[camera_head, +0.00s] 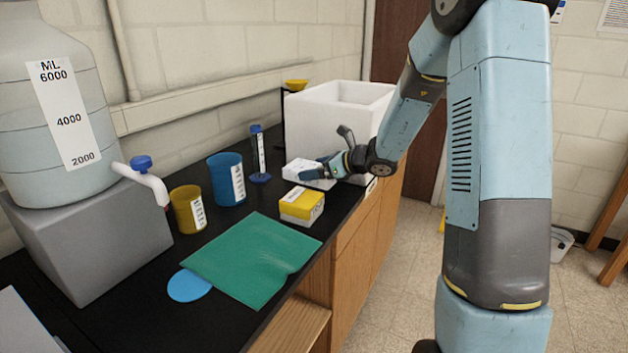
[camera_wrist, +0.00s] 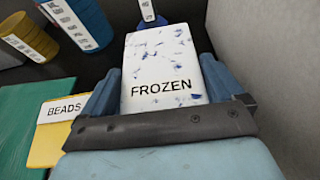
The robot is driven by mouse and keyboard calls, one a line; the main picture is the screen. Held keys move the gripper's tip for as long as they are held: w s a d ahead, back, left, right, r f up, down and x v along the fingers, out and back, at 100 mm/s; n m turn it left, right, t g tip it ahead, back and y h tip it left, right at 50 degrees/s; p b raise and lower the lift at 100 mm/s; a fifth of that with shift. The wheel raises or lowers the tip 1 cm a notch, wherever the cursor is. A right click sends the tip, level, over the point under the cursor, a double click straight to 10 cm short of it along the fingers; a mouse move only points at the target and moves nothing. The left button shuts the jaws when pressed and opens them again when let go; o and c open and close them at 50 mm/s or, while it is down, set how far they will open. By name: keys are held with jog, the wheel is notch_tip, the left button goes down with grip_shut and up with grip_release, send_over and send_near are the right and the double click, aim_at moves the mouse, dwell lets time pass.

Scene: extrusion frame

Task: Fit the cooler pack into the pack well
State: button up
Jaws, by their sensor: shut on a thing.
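The cooler pack (camera_wrist: 160,60) is a white block with blue flecks and the word FROZEN, between my two fingers in the wrist view. In the head view the pack (camera_head: 303,166) shows low in front of the white box, partly covered by my gripper (camera_head: 322,170). My gripper (camera_wrist: 160,70) is shut on the pack's two sides. I cannot tell whether the pack touches the counter. A white open-topped box (camera_head: 330,125) stands just behind the gripper. Its floor is hidden, and I cannot make out the pack well in either view.
A yellow and white BEADS box (camera_head: 302,206) sits close in front of the gripper. A blue cylinder (camera_head: 258,155), a blue cup (camera_head: 226,180) and a yellow cup (camera_head: 187,210) stand left. A green sheet (camera_head: 250,260) covers the near counter. The counter's edge runs along the right.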

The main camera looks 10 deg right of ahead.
jog(key=shift+w+f, duration=0.25)
notch_tip(320, 180, down, 3)
jog(key=shift+w+a+f, duration=0.1)
jog(key=shift+f, duration=0.1)
jog(key=o, duration=0.9)
jog(key=shift+o, duration=0.2)
